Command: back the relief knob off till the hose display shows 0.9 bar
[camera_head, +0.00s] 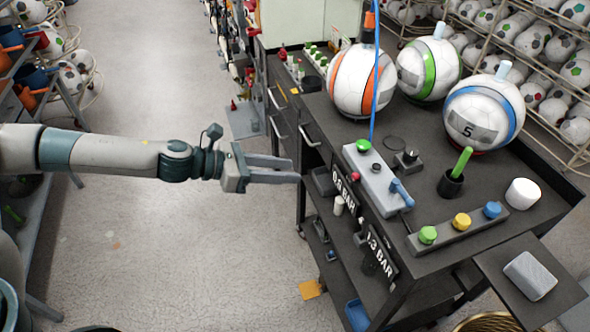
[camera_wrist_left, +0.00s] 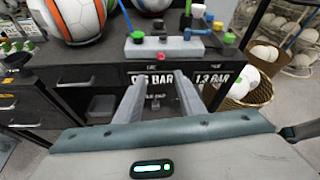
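A grey valve block (camera_head: 378,182) lies along the table's front edge, with a green knob (camera_head: 363,145) where the blue hose (camera_head: 375,75) meets it, a red knob (camera_head: 355,177) on its front side and a blue lever (camera_head: 402,192). Which is the relief knob I cannot tell. On the table front are two displays: one (camera_head: 345,192) whose last digit is unclear, perhaps 0.6 or 0.9 BAR, and one reading 1.3 BAR (camera_head: 380,255). My left gripper (camera_head: 285,170) is open and empty, short of the table front; its fingers (camera_wrist_left: 157,90) point toward the red knob (camera_wrist_left: 161,56). My right gripper is out of view.
Several striped balls, an orange-striped one (camera_head: 362,80) among them, stand behind the block. A small black knob (camera_head: 408,157) sits beside it. A bar with green, yellow and blue buttons (camera_head: 458,228) is to the right. Open floor (camera_head: 190,240) lies left of the table.

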